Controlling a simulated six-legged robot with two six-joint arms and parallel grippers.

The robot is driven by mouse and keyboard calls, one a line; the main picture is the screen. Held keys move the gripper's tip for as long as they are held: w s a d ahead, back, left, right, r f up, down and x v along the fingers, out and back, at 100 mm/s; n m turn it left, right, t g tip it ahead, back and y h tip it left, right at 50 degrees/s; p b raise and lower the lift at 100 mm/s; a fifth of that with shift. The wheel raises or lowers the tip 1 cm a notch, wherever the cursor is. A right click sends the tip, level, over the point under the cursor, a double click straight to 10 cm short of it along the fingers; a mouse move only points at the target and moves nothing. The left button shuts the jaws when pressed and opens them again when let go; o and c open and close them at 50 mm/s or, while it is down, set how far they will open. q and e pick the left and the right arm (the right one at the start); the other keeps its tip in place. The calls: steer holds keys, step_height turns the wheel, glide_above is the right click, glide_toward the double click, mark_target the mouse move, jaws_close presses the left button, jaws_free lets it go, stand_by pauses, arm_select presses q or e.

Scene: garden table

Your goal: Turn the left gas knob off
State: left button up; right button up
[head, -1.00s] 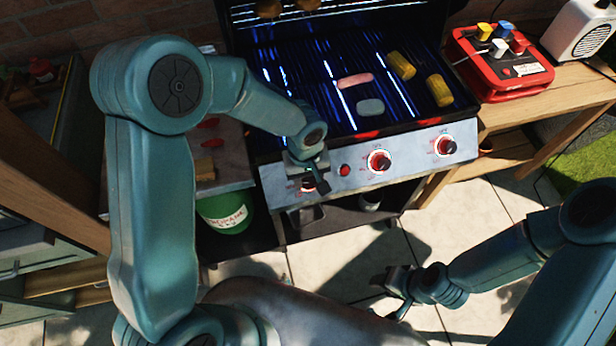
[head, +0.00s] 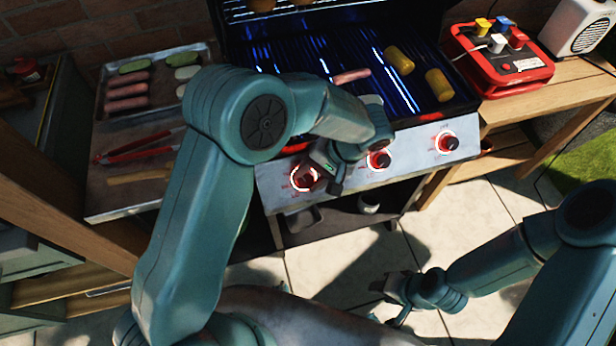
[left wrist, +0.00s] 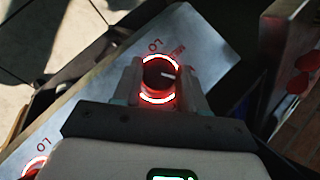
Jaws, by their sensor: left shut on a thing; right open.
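The left gas knob (head: 304,178) is at the left end of the grill's silver panel (head: 408,158), with a lit red ring around it. My left gripper (head: 321,174) is at this knob. In the left wrist view the knob (left wrist: 160,76) sits between the two fingers of my left gripper (left wrist: 161,88), which are shut on it. Its white mark points right in that view. The middle knob (head: 378,159) and right knob (head: 446,143) also have lit red rings. My right gripper (head: 393,298) is open and empty, low over the paving.
Food lies on the grill grate (head: 330,62) behind the panel. A tray (head: 101,92) of sausages and red tongs (head: 140,147) lie on the left side shelf. A red box (head: 500,75) and white speaker (head: 580,28) stand on the right bench.

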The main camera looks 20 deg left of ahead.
arm_select(q)
steer(key=m+y, duration=0.1)
steer(key=m+y+b, duration=0.1)
steer(key=m, duration=0.1)
steer(key=m+t+y+b, duration=0.1)
steer(key=y, duration=0.1)
steer(key=shift+d+f+m, duration=0.2)
steer(key=shift+d+m, duration=0.05)
steer(key=shift+m, duration=0.05)
stand_by(0.5)
steer(key=o, duration=1.1)
steer(key=shift+c, duration=0.2)
steer(key=shift+r, duration=0.15)
